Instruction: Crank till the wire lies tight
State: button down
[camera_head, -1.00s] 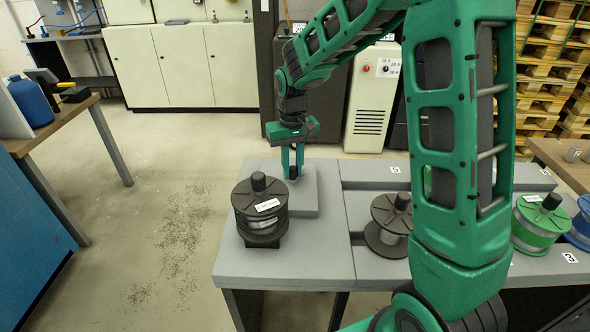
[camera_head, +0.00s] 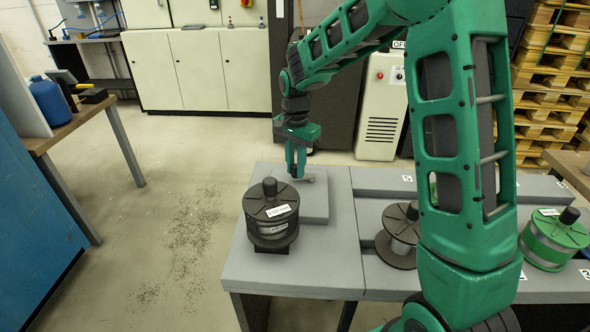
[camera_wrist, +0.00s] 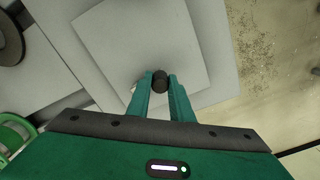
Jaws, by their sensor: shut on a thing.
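My gripper (camera_head: 296,168) is over the grey raised block at the rear left of the bench. Its fingers are shut on a dark round knob (camera_wrist: 160,82), clear in the wrist view and mostly hidden in the head view. A small pale grey piece (camera_head: 308,178) shows right beside the fingertips; I cannot tell whether it is the crank's arm. A black spool (camera_head: 271,208) with a white label and a grey wound band stands upright in front of the block. No loose wire can be made out, so its tightness cannot be told.
A second dark spool (camera_head: 399,240) stands to the right, partly behind my arm. A green spool (camera_head: 550,243) is at the bench's right end. A table with a blue bottle (camera_head: 50,100) is at the left. The floor between is clear of objects.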

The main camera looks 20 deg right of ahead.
jog(key=shift+w+d+m, duration=0.1)
jog(key=shift+w+m, duration=0.45)
jog(key=shift+m, duration=0.65)
jog(key=c, duration=1.6)
grip_release()
notch_tip(320, 180, up, 11)
jog(key=shift+w+f, duration=0.1)
jog(key=shift+f, duration=0.05)
